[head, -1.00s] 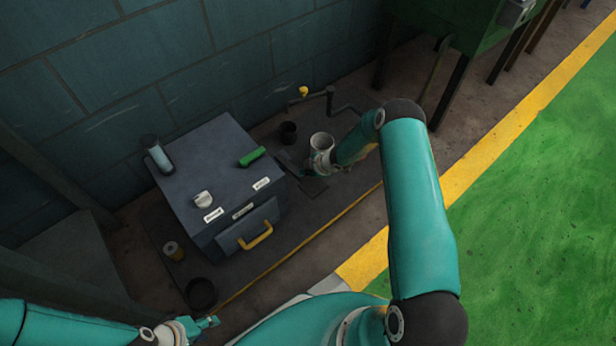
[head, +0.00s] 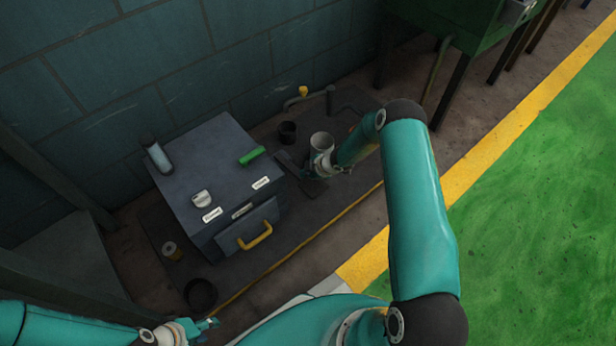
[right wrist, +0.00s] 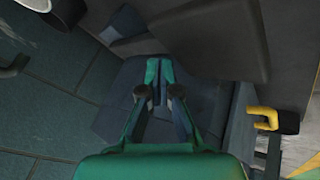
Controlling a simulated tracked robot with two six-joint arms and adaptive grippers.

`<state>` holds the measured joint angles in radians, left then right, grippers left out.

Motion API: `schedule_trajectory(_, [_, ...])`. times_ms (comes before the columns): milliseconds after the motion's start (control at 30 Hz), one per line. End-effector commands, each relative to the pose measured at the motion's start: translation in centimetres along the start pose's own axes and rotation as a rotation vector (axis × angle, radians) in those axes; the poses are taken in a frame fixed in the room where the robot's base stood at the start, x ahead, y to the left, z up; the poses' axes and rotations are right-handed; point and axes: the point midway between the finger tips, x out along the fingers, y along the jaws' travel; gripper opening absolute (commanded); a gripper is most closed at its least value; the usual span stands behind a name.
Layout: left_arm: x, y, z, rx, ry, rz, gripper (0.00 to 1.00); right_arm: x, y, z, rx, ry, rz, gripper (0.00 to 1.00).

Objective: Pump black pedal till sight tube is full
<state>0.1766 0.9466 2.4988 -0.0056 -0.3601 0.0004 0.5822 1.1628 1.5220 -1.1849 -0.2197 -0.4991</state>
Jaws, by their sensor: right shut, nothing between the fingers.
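A dark plate (head: 290,163), which looks like the black pedal, lies low beside the right side of a dark grey cabinet (head: 190,170). Its outline is hard to separate from the dark floor mat. My right gripper (head: 308,171) is down close to it. In the right wrist view my right gripper (right wrist: 158,72) is shut with nothing between the fingers, over dark plates; I cannot tell whether it touches the pedal. A glassy tube (head: 157,157), apparently the sight tube, stands at the cabinet's back left; its level is not readable. My left gripper (head: 209,323) is at the bottom left, too small to read.
The cabinet carries a green handle (head: 251,155), a pale knob (head: 202,199) and a yellow drawer handle (head: 256,237). A pale open cup (head: 322,139) stands by my right wrist, with a black cup (head: 287,132) behind it. Green floor (head: 540,230) is clear at right.

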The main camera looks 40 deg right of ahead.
Motion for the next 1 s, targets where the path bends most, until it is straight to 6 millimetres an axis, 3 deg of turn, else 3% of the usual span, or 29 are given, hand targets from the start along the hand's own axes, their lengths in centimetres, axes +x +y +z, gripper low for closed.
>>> schedule_trajectory(1000, [1.2,-0.4,0.0,0.0,0.0,0.0,0.4,1.0,-0.7,0.7,0.001,-0.001,-0.002,0.0])
